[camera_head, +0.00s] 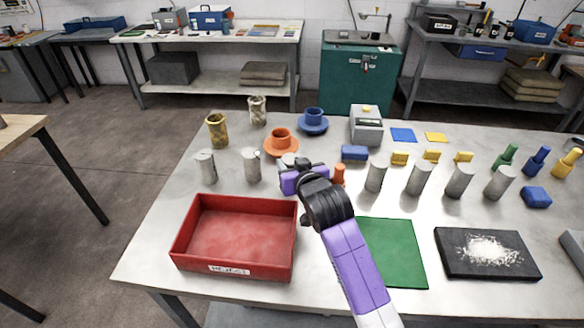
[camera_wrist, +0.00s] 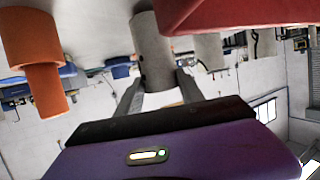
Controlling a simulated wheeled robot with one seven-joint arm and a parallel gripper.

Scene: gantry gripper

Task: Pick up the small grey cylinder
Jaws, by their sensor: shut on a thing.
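The small grey cylinder (camera_wrist: 152,45) is between the two fingers of my gripper (camera_wrist: 159,80) in the wrist view, which looks upside down. The fingers are shut on its sides. In the head view my gripper (camera_head: 290,176) is over the middle of the table, and the top of the held cylinder (camera_head: 287,160) shows just behind it. My own wrist hides the rest. I cannot tell whether the cylinder touches the table.
Other grey cylinders stand left (camera_head: 252,165) and right (camera_head: 375,177). An orange peg (camera_head: 339,174) is close on the right. A red tray (camera_head: 233,268) lies front left, a green mat (camera_head: 400,255) front right. An orange cup and saucer (camera_head: 281,150) sit behind.

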